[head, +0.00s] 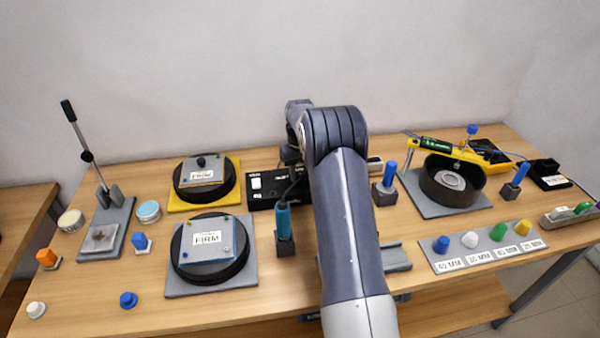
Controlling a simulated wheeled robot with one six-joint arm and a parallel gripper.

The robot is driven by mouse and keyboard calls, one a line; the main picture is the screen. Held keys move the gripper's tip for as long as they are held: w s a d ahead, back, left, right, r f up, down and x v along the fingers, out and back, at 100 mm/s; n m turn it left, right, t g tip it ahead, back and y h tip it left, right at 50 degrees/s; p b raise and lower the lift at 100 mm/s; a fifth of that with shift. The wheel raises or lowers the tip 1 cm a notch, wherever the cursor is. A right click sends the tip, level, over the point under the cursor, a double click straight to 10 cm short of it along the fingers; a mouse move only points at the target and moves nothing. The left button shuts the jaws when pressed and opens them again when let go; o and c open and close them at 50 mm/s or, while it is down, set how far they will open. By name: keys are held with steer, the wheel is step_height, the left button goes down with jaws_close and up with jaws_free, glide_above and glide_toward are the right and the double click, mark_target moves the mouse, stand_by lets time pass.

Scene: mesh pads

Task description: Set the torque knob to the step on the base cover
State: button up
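A black controller box (262,188) with white panels stands at mid-table, partly hidden behind my arm. I cannot make out the torque knob or its setting. A front square plate (209,249) with a label (207,239) reading "FIRM" lies on a black round base on a grey pad. A rear grey plate (187,177) on another black round base has a small label that seems to read the same. I cannot tell which is the base cover. My gripper (290,158) is small and dark above the controller box; its fingers are not clear, nor whether it touches.
A blue-handled driver (283,222) stands in a dark holder just left of my arm. A lever press (107,224) is at left. At right are a black ring (453,181), a yellow arm (457,149) and a strip of coloured knobs (488,248).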

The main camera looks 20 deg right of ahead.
mark_target(300, 175)
steer(key=o, duration=0.4)
step_height(300, 175, up, 11)
steer(key=shift+f+b, duration=0.1)
steer(key=shift+b, duration=0.5)
step_height(300, 175, down, 11)
steer(key=shift+r+p, duration=0.1)
steer(key=shift+p, duration=0.5)
